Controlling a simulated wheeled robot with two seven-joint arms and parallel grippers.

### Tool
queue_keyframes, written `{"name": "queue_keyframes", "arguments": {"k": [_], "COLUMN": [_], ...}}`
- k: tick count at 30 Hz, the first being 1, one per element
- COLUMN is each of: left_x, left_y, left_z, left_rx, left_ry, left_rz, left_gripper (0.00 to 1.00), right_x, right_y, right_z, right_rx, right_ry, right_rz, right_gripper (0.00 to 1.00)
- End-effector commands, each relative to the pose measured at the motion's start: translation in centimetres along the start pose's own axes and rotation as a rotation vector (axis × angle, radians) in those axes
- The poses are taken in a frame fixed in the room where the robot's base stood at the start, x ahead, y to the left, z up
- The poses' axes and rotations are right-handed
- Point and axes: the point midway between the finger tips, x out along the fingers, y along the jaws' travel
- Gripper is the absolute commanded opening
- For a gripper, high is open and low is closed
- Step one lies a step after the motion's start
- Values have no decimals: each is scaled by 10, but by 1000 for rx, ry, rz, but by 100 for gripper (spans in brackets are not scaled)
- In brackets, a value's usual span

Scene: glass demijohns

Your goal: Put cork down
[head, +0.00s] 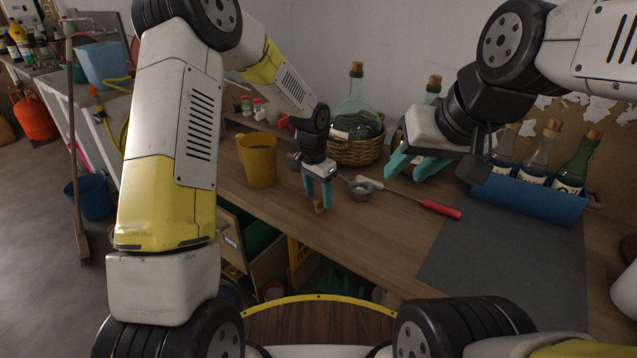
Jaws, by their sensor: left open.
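A small brown cork (319,206) is on the wooden table (300,230), near its front edge. My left gripper (318,198) points down at it, with its teal fingers open on either side of the cork's top. I cannot tell whether a finger touches the cork. My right gripper (412,172) is open with nothing visible between its fingers, to the right above the table. A corked glass demijohn (355,105) sits in a wicker basket (357,150) at the back. A second corked demijohn (432,92) is partly hidden behind my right arm.
A yellow mug (258,160) stands left of my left gripper. A metal ladle or strainer (360,191) and a red-handled tool (440,209) lie to the right. A blue crate (540,198) holds corked bottles beside a dark mat (500,250). Bare table lies right of the cork.

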Motion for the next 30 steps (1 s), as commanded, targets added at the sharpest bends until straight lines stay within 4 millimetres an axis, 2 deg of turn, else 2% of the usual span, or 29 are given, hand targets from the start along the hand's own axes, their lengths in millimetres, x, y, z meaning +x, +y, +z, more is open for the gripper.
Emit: {"name": "queue_keyframes", "arguments": {"k": [12,15,22,26,30], "left_x": [-86,-102,-125,-154,-204], "left_y": [-1,-1,-1,-1,3], "left_z": [-1,-1,2,20,62], "left_rx": [-2,-1,-6,-53,-162], "left_ry": [5,4,5,30,90], "left_rz": [-3,-3,-5,-32,-78], "left_gripper": [52,52,52,52,52], "right_x": [0,0,0,0,0], "right_y": [0,0,0,0,0], "right_z": [0,0,0,0,0], "right_rx": [0,0,0,0,0], "right_ry": [0,0,0,0,0], "right_rz": [0,0,0,0,0], "right_gripper": [36,36,36,36,36]}}
